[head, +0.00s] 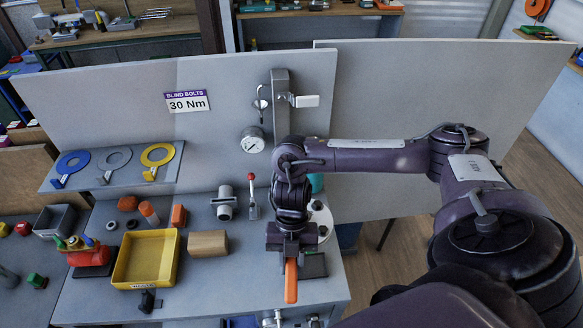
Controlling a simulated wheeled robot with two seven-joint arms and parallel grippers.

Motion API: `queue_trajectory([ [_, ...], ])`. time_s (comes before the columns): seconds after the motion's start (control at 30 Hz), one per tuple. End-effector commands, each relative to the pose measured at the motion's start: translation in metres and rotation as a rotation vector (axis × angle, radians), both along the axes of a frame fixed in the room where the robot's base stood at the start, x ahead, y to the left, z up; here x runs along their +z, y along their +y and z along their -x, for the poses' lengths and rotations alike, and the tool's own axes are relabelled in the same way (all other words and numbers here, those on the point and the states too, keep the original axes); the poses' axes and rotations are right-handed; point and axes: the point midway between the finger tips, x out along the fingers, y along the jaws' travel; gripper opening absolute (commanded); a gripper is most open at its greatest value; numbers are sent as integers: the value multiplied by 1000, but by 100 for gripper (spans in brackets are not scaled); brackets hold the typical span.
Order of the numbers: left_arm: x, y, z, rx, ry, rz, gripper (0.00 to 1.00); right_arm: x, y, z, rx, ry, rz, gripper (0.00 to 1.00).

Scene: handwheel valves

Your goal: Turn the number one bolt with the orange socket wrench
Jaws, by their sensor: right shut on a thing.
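My right gripper (290,252) points down over the right part of the bench and is shut on an orange handle (291,282), which looks like the orange socket wrench. Its socket end is hidden. Just behind the gripper stands a pale round flange (321,216) with dark bolt spots, partly covered by my right arm. A teal part (316,182) shows behind it. I cannot make out any bolt number, nor whether the wrench touches a bolt. My left gripper is not in view.
A yellow tray (176,262), a wooden block (208,244) and a grey pipe fitting (224,205) lie left of the gripper. A pressure gauge (253,141) and a "BLIND BOLTS 30 Nm" sign (187,102) are on the back panel. A red-knobbed lever (252,198) stands near the fitting.

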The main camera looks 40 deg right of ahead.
Motion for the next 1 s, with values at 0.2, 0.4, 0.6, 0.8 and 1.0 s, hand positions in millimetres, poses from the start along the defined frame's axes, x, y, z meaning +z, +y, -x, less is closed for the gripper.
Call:
queue_trajectory([
  [0.2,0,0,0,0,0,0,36,21,0,-2,2,-6,-1,0],
  [0.4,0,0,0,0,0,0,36,40,0,-2,1,-5,0,0],
  [0.6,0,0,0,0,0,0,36,49,0,0,0,-1,1,0],
  [0.8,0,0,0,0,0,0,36,49,0,0,-1,0,0,0],
  [1.0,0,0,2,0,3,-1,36,48,6,-5,-52,0,0,0],
])
